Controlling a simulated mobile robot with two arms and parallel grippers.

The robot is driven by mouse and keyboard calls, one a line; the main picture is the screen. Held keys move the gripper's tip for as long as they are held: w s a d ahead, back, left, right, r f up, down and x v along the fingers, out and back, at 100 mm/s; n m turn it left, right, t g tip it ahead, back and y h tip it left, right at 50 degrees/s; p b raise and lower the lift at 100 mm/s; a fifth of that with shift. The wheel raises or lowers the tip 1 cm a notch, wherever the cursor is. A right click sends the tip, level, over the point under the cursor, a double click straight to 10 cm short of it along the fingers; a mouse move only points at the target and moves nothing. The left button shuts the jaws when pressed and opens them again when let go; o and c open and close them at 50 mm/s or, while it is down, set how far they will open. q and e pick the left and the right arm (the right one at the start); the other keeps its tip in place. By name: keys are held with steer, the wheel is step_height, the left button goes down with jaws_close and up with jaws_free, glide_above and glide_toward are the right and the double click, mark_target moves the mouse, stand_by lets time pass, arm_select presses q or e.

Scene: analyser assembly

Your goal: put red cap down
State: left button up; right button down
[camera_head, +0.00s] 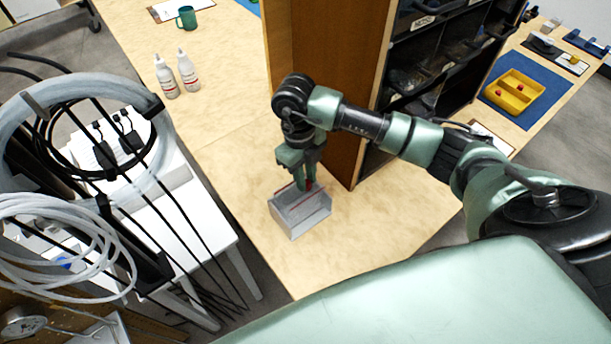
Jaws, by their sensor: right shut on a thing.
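My right gripper (306,184) points down over the grey open box (301,219) on the wooden table. It is shut on the red cap (310,185), of which only a small red bit shows between and beside the fingers. The cap is at the back rim of the box; I cannot tell whether it touches the box. The fingers hide most of the cap. My left gripper is not in view.
A wooden cabinet (318,55) with dark shelves stands just behind my right arm. Two white bottles (166,77) and a green mug (187,18) stand farther back. A yellow tray (514,92) lies on a blue mat at right. Hoses hang at left. The table left of the box is clear.

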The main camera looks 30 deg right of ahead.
steer(key=c, duration=1.3)
jaws_free()
steer(key=shift+s+r, duration=0.1)
steer(key=shift+r, duration=0.15)
steer(key=r+p, duration=0.2)
steer(key=r, duration=0.2)
steer(key=w+r+p, duration=0.1)
steer(key=r+p, duration=0.2)
steer(key=r, duration=0.1)
steer(key=r+p, duration=0.3)
steer(key=r, duration=0.1)
steer(key=shift+w+a+r, duration=0.25)
steer(key=shift+w+r, duration=0.05)
steer(key=shift+r, duration=0.1)
steer(key=shift+s+f, duration=0.1)
